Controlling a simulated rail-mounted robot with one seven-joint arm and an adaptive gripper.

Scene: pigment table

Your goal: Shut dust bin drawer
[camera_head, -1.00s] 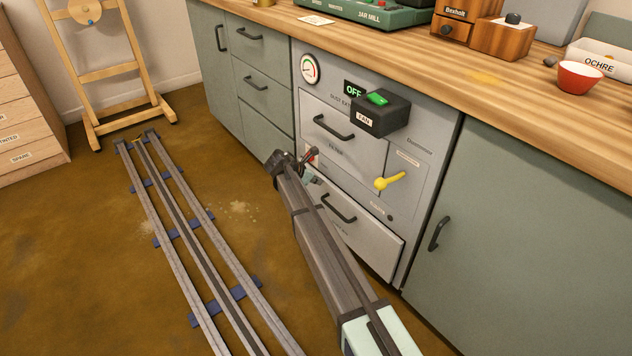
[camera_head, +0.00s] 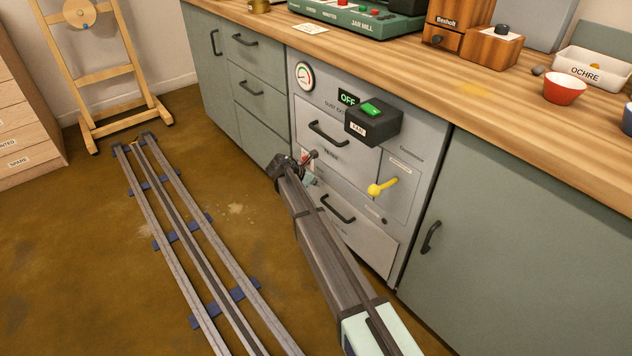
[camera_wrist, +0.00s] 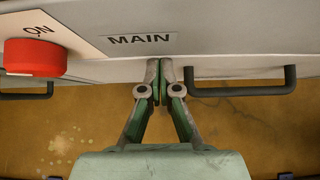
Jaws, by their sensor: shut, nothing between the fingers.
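The dust bin drawer (camera_head: 365,238) is the lowest front of the grey dust extractor unit, with a dark bar handle (camera_head: 337,208). Its front appears to stand slightly proud of the unit, but the arm hides its left part. My gripper (camera_head: 311,158) is shut and empty at the unit's front, near the drawer's upper left. In the wrist view the closed fingertips (camera_wrist: 161,64) overlap the grey edge just under a "MAIN" label (camera_wrist: 141,39). I cannot tell if they touch it. A dark bar handle (camera_wrist: 240,88) lies to their right.
A red knob (camera_wrist: 35,57) marked ON sits left of the fingers. A yellow lever (camera_head: 382,187) and a black fan switch box (camera_head: 373,121) stick out from the unit. Floor rails (camera_head: 190,235) run to the left. Green cabinets (camera_head: 530,230) flank the unit.

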